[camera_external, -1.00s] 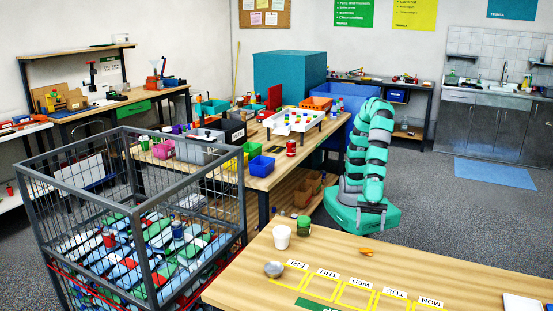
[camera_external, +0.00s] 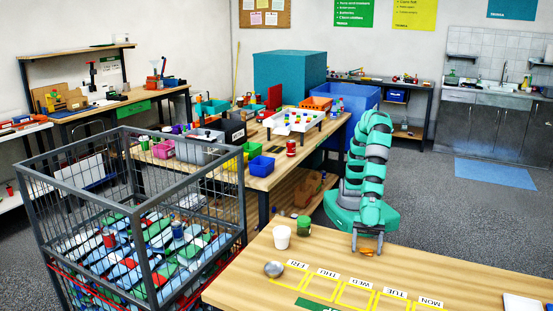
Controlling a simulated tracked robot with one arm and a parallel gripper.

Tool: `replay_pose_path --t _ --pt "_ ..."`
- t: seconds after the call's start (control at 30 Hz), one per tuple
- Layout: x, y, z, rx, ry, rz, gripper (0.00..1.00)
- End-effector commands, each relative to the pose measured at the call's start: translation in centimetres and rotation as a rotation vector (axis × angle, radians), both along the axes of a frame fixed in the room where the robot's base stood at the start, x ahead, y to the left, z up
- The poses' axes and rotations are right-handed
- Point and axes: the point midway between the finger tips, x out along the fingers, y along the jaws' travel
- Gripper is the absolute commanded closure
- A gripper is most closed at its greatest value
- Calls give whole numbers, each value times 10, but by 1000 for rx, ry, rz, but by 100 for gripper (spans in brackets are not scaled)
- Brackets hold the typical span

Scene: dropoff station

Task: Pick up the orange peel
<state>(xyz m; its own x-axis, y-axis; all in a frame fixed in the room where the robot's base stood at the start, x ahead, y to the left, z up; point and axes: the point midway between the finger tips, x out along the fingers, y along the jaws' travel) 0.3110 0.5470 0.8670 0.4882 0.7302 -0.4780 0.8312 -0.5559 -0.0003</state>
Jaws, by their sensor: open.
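The orange peel (camera_external: 367,252) is a small orange piece near the back edge of the wooden table (camera_external: 245,285). Only part of it shows, beneath and between the fingers of my gripper (camera_external: 367,247). My gripper points down over the peel with its jaws open. I cannot tell whether the fingers touch the peel or the table.
A white cup (camera_external: 281,238), a green jar (camera_external: 304,225) and a round metal object (camera_external: 273,269) stand at the table's left. Yellow day-labelled squares (camera_external: 356,295) line the front. A wire cage (camera_external: 130,225) stands left. A white item (camera_external: 523,304) lies right.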

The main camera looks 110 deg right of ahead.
Motion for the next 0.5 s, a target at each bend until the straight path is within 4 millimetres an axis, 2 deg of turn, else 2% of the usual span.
replay_pose_path --t 0.17,0.2,0.3,0.37,0.5 --pt "0 0 0 -1 1 0 33" --pt "0 0 0 -1 1 0 38" --pt "0 0 0 -1 1 0 66" --pt "0 0 0 -1 1 0 80" --pt "0 0 0 -1 1 0 81"
